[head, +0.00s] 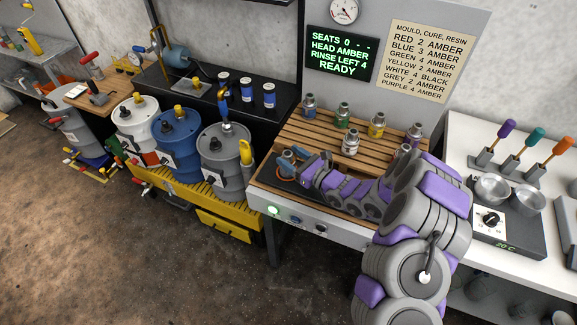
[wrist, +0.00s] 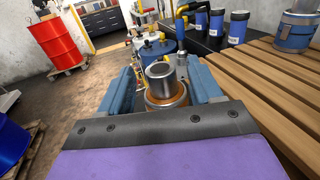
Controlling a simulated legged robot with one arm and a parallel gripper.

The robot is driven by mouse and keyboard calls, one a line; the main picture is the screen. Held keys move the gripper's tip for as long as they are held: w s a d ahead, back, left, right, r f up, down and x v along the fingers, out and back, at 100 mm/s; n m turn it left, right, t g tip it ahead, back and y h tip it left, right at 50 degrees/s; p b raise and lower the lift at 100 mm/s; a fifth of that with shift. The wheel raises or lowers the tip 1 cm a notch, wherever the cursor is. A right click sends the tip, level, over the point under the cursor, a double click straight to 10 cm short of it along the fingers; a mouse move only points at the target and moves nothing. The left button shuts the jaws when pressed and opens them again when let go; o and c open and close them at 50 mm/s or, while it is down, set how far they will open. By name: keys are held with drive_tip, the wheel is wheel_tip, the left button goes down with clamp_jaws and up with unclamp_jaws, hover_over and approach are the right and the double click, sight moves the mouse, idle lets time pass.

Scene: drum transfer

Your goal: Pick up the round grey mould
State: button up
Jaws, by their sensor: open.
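My gripper (wrist: 162,82) is open, with its blue fingers on either side of a round grey metal cylinder (wrist: 161,79) in the wrist view. The cylinder stands upright with an orange-brown ring around its lower part. I cannot tell whether the fingers touch it. In the head view my gripper (head: 287,163) is low at the left end of the slatted rack, and its own links hide most of what is between the fingers. I take the cylinder for the grey mould, though no label shows.
Several metal pots with coloured bands stand on the slatted wooden rack (head: 318,131), including a blue-banded one (wrist: 295,31). A grey drum (head: 225,160) and a blue drum (head: 179,140) stand left of the bench. A yellow-handled tap (head: 245,152) is close to my gripper.

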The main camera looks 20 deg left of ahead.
drive_tip(key=x, duration=0.3)
drive_tip(key=shift+s+f, duration=0.1)
drive_tip(key=shift+f, duration=0.05)
drive_tip(key=shift+d+r, duration=0.2)
drive_tip(key=shift+d, duration=0.5)
drive_tip(key=shift+d+r, duration=0.1)
drive_tip(key=shift+d, duration=0.2)
drive_tip(key=shift+c, duration=0.5)
drive_tip(key=c, duration=0.3)
drive_tip(key=shift+a+f, duration=0.25)
drive_tip(key=shift+a, duration=0.55)
drive_tip(key=c, duration=0.5)
drive_tip(key=shift+d, duration=0.1)
drive_tip(key=shift+c, duration=1.3)
drive_tip(key=shift+d+r, duration=0.1)
drive_tip(key=shift+d, duration=0.35)
clamp_jaws()
drive_tip(key=shift+a, duration=0.1)
